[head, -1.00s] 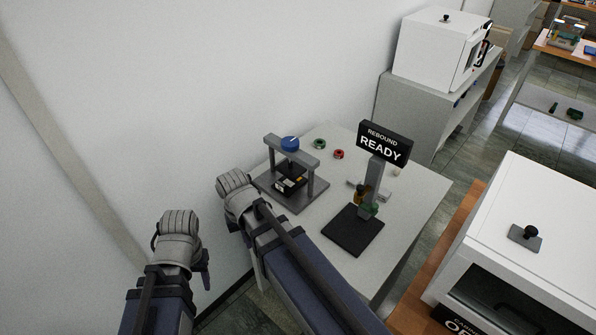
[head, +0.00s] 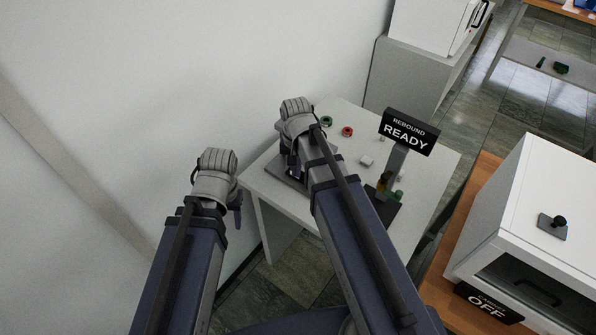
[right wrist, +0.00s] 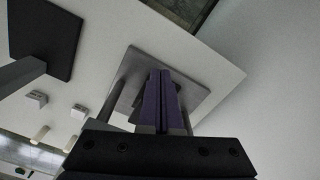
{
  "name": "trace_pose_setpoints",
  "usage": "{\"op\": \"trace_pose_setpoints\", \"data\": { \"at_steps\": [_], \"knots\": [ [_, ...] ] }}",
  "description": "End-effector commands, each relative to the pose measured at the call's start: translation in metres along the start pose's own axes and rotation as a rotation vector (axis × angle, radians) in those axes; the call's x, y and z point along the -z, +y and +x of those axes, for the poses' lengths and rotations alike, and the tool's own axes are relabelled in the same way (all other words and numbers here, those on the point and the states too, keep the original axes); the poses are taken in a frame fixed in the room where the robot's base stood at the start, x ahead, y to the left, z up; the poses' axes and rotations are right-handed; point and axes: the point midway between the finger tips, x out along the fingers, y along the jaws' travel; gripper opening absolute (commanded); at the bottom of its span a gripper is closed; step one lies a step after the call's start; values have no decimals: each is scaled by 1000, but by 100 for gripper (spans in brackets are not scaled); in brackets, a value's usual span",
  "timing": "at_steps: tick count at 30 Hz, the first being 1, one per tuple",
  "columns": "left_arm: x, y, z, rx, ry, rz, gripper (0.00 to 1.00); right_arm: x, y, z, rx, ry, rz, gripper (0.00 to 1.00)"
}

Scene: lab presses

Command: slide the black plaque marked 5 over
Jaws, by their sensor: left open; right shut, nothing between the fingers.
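I cannot make out a black plaque marked 5 in either view. A grey press stands on the white table; in the head view my right arm hides most of it, and only part of its base (head: 284,178) shows. My right gripper (head: 293,140) is over the press there. In the right wrist view its purple-grey fingers (right wrist: 160,82) are shut together with nothing between them, in front of the press's grey plate (right wrist: 190,82) and posts. My left gripper (head: 237,205) is open and empty, left of the table and apart from it.
A black sign reading "REBOUND READY" (head: 408,132) stands on the table (head: 425,185). A white cabinet (head: 525,210) with an "OFF" plaque (head: 487,303) stands at right.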

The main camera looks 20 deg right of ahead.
Motion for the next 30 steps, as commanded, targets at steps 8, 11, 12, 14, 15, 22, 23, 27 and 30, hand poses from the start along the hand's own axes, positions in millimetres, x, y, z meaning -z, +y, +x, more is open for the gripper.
{"op": "trace_pose_setpoints", "data": {
  "at_steps": [8, 11, 12, 14, 15, 22, 23, 27, 30],
  "knots": [
    [2, 3, 31, 0, 0, -1, 50, 0, 0, 31, 0, 0, -1, 0],
    [3, 4, 45, 0, 0, -2, 50, 0, 0, 45, 0, 0, -1, 0],
    [3, 5, 50, 0, 0, -2, 50, 0, 0, 51, 0, 0, -1, 0],
    [4, 6, 59, 0, 0, -2, 50, 0, 0, 59, 0, 0, -1, 0],
    [4, 6, 64, 0, 0, -2, 50, 0, 0, 65, 0, 0, -1, 0],
    [6, 9, 96, 0, 0, -2, 50, 0, 0, 96, 0, 0, -1, 0],
    [6, 10, 100, 0, 0, -2, 50, 0, 0, 100, 0, 0, -1, 0],
    [6, 9, 95, 0, 0, -2, 50, 25, -2, 95, 0, 0, 1, 0],
    [6, 9, 95, 0, 0, -2, 50, 36, -2, 95, 0, 0, 0, 0]
  ]
}}
